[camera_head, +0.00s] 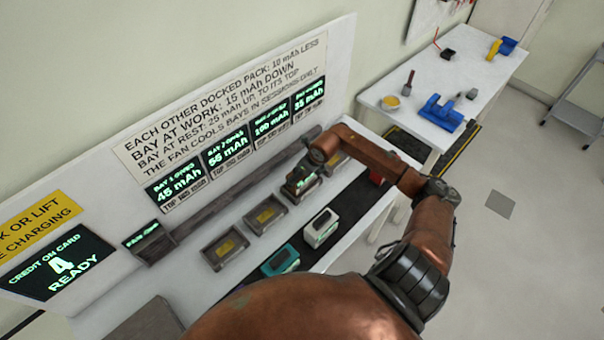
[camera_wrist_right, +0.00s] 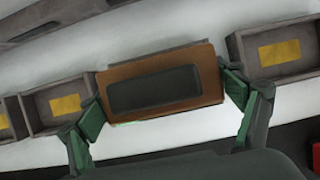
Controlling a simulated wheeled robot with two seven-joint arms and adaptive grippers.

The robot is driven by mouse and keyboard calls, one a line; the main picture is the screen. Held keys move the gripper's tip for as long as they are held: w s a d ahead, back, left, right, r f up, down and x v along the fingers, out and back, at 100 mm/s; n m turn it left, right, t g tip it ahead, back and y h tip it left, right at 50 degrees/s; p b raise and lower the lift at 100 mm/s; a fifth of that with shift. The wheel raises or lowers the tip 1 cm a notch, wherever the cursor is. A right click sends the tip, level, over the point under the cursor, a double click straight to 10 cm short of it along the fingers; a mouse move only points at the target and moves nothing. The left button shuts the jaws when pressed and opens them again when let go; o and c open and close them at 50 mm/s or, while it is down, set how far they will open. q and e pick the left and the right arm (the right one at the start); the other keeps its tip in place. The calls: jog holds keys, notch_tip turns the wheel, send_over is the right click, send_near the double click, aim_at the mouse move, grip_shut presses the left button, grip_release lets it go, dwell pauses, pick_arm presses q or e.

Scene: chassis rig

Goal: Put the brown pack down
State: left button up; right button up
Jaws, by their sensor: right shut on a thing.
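The brown pack (camera_wrist_right: 208,82), with a dark panel on top, is held between the two green-padded fingers of my right gripper (camera_wrist_right: 165,103). In the head view the right gripper (camera_head: 301,181) is at the third bay from the left, and the arm comes over from the right. The pack covers that bay in the wrist view, with empty bays on both sides. I cannot tell whether the pack is seated or just above the bay. My left gripper is not in view.
Empty bays with yellow labels stand on the left (camera_head: 226,249), beside it (camera_head: 265,214), and right (camera_head: 336,161). A teal pack (camera_head: 281,261), a white pack (camera_head: 321,229) and a red pack (camera_head: 377,176) stand on the dark strip. The display panel (camera_head: 240,110) rises behind.

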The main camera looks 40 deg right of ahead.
jog(key=shift+w, duration=0.1)
jog(key=shift+f, duration=0.15)
jog(key=o, duration=1.5)
jog(key=shift+r, duration=0.35)
jog(key=b+v, duration=0.1)
jog(key=v, duration=1)
jog(key=shift+s+r+b, duration=0.2)
jog(key=shift+s+b, duration=0.1)
jog(key=shift+b, duration=0.05)
